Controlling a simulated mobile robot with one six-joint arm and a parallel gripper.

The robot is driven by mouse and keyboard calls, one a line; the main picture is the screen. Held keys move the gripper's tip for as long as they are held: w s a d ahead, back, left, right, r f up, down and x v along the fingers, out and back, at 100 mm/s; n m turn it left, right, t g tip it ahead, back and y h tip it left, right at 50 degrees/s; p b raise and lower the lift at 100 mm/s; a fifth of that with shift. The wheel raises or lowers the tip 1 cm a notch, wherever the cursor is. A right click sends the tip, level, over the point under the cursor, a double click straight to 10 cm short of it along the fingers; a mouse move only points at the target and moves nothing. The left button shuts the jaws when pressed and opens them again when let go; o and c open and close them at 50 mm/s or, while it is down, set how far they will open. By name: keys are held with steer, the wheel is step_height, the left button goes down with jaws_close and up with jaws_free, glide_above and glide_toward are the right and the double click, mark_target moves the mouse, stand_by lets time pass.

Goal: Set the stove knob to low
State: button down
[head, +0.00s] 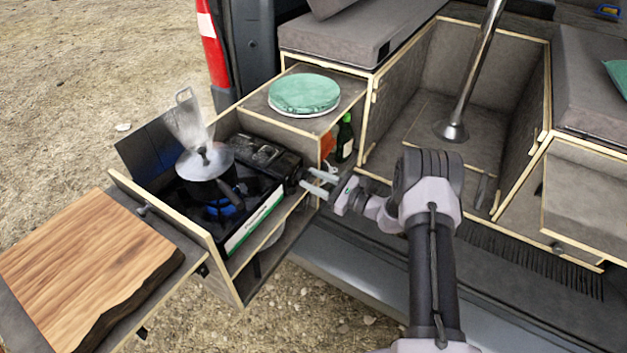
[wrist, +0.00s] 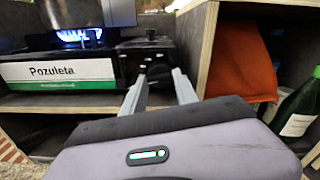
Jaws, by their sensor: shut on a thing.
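The camping stove (head: 252,222) sits in the pull-out box at the tailgate, its front panel reading "Pozuleta" in the wrist view (wrist: 60,72). A blue flame (wrist: 80,37) burns under the pot (head: 204,165), and steam rises from the lid. The black stove knob (wrist: 158,73) is on the stove's right front. My gripper (wrist: 158,88) is shut on the knob, one finger on each side, seen from the right in the head view (head: 318,184). The knob's markings and setting cannot be read.
A wooden panel (wrist: 206,45) stands just right of the knob. Beyond it are an orange cloth (wrist: 243,65) and a green bottle (wrist: 298,105). A wooden board (head: 85,260) lies at the left. A round green item (head: 304,94) rests on the box top.

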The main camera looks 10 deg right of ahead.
steer(key=m, duration=0.6)
steer(key=m+p, duration=0.1)
steer(key=m, duration=0.5)
steer(key=shift+m, duration=0.4)
stand_by(0.4)
steer(key=c, duration=0.9)
jaws_free()
steer(key=shift+c, duration=0.2)
steer(key=p+v, duration=0.4)
steer(key=v, duration=1.3)
steer(key=shift+s, duration=0.2)
steer(key=shift+d+r, duration=0.1)
steer(key=shift+d, duration=0.05)
